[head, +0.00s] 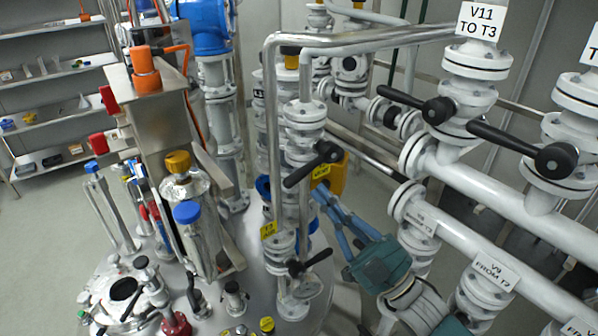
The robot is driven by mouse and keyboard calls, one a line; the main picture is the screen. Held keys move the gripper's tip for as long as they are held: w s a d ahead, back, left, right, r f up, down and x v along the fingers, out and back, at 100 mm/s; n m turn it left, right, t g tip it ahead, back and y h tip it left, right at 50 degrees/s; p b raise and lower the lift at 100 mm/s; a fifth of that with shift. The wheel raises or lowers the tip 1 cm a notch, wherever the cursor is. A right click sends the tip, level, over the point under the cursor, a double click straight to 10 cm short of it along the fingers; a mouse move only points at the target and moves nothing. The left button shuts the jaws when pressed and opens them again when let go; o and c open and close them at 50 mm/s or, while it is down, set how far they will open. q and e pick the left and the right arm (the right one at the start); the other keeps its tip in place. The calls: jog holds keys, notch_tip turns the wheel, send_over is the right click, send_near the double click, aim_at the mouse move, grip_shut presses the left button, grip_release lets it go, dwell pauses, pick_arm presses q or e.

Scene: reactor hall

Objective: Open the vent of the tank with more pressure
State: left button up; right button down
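A round metal tank top (262,312) fills the lower middle, crowded with fittings. A white flanged pipe stack rises from it, with a black lever valve (316,163) beside a small yellow tag (321,171). Lower down is a second black-handled valve (303,263), near another yellow tag (268,230). The tag text is too small to read. I cannot tell which valve is a vent, and no pressure reading is legible. My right gripper (322,197) reaches up and left behind the right-hand pipes, its blue fingers close to the stack. Its tips are partly hidden. My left gripper is out of view.
White pipes at right carry black levers (405,103) and (520,145) and signs "V11 TO T3" (481,20) and "V9 FROM T2" (492,270). A steel column (150,120) stands left of the stack. Shelves (50,70) line the far left; floor before them is clear.

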aim_at(302, 178)
jog(key=w+a+p, duration=0.1)
jog(key=w, duration=0.1)
jog(key=w+a+r+p, duration=0.1)
jog(key=w+a, duration=0.1)
jog(key=w+a+p, duration=0.1)
jog(key=shift+w+a+r, duration=0.15)
jog(key=shift+w+a, duration=0.15)
jog(key=shift+w, duration=0.1)
jog(key=shift+w+d+f, duration=0.1)
jog(key=shift+d+f, duration=0.05)
jog(key=shift+f, duration=0.35)
jog(key=shift+w+f, duration=0.15)
jog(key=shift+f, duration=0.1)
jog(key=shift+f+n+g+b, duration=0.35)
jog(key=shift+n+g, duration=0.05)
jog(key=shift+n, duration=0.2)
jog(key=shift+d+f+n+g+y+b, duration=0.1)
jog(key=shift+f+n+g+y+b, duration=0.2)
jog(key=shift+n+y+b, duration=0.15)
